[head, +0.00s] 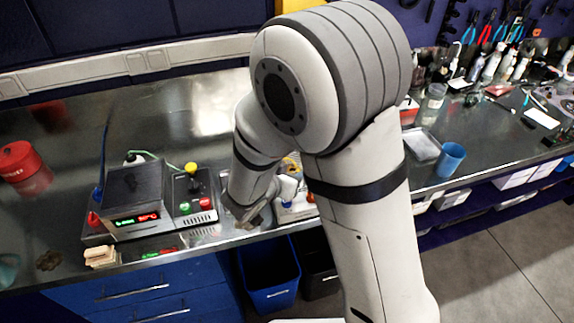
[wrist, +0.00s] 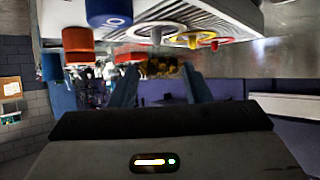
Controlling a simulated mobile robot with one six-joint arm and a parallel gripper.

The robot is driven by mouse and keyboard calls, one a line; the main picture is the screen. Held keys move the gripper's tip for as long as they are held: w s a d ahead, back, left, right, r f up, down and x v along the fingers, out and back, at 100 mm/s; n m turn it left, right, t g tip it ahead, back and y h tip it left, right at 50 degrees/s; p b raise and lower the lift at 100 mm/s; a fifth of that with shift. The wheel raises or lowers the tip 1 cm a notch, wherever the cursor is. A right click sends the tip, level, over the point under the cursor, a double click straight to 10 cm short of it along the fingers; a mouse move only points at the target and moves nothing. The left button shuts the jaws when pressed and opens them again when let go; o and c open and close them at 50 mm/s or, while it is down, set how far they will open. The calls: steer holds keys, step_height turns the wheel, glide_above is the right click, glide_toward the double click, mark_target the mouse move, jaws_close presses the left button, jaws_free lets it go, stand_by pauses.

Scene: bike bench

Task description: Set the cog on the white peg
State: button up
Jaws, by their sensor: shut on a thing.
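My gripper (head: 243,214) is low at the front of the bench, right of the button box, and partly blurred against the metal. In the wrist view its two dark fingers (wrist: 160,82) close on a brownish-gold thing (wrist: 163,66), seemingly the cog. Its teeth are too blurred to make out, and it cannot be told apart in the head view.
A button box (head: 190,207) with coloured knobs stands left of my gripper, beside a black box (head: 136,195) with a lit display. A dark brown toothed piece (head: 49,260) and wooden blocks (head: 100,256) lie at front left. A red tin (head: 22,165) is farther left; a blue cup (head: 451,159) stands right.

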steer(key=shift+s+f, duration=0.1)
steer(key=shift+f, duration=0.7)
steer(key=shift+s+b, duration=0.1)
steer(key=shift+b, duration=1.9)
stand_by(0.4)
steer(key=shift+f+b, duration=0.65)
steer(key=shift+b, duration=0.4)
steer(key=o, duration=0.7)
steer(key=shift+b+v, duration=0.65)
steer(key=shift+v, duration=4.9)
